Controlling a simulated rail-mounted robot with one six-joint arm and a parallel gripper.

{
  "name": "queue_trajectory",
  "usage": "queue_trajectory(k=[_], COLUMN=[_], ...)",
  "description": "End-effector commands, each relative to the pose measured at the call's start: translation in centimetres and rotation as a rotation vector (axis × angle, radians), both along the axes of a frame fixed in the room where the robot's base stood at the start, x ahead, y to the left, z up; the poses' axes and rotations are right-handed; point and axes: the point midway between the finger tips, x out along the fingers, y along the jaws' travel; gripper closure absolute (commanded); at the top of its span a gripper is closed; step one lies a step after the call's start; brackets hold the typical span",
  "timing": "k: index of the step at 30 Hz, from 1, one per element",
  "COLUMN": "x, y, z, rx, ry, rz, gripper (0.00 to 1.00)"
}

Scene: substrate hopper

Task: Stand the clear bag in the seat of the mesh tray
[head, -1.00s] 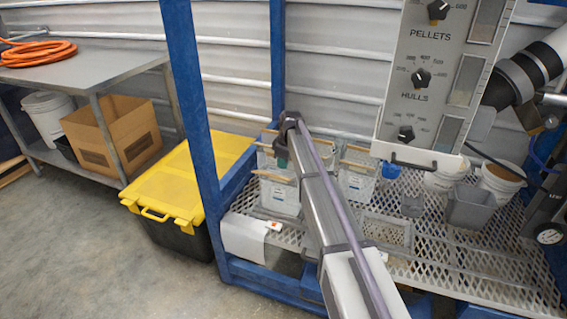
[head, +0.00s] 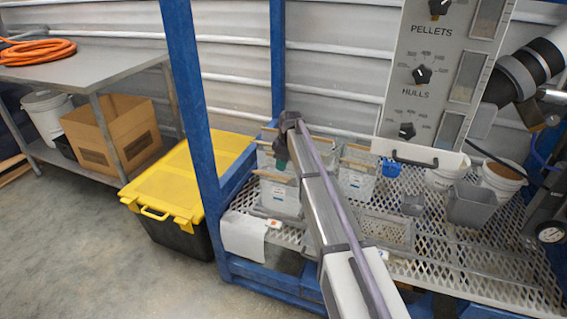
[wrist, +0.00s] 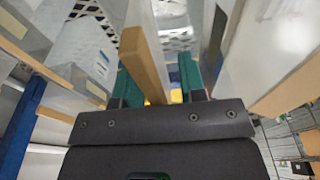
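Several clear bags with tan top strips stand on the mesh shelf in the head view; one is at front left (head: 280,198), another at the right (head: 357,184). An empty-looking grey mesh tray (head: 386,233) lies right of my arm. My gripper (head: 283,150) is above the bags, its tip partly hidden by the arm. In the wrist view my gripper (wrist: 160,78) has its green fingers apart. A tan strip (wrist: 143,62) lies between them, nearer the left finger, with a gap at the right. Which bag it belongs to is unclear.
A grey panel with dials (head: 420,80) hangs at the right. A blue post (head: 193,110) stands left of the shelf. A grey bin (head: 470,204) and white buckets (head: 502,181) occupy the shelf's right. A yellow-lidded box (head: 180,180) sits on the floor.

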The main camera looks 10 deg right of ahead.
Motion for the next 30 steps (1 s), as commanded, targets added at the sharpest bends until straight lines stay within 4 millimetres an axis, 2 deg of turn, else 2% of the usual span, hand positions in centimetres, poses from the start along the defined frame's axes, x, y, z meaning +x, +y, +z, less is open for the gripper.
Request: queue_trajectory(k=[5,8,18,21,27,30], x=[0.0,-0.1,-0.7,-0.8,-0.9,-1.0], y=[0.0,-0.1,-1.1,-1.3,-1.4,-1.4], z=[0.3,1.6,9.5,10.8,10.7,10.7], rx=[0.000,0.000,0.000,0.000,0.001,0.006], ry=[0.000,0.000,0.000,0.000,0.001,0.019], rz=[0.000,0.000,-0.001,-0.001,-0.007,-0.111], gripper=[0.62,0.62,0.62,0.62,0.62,0.62])
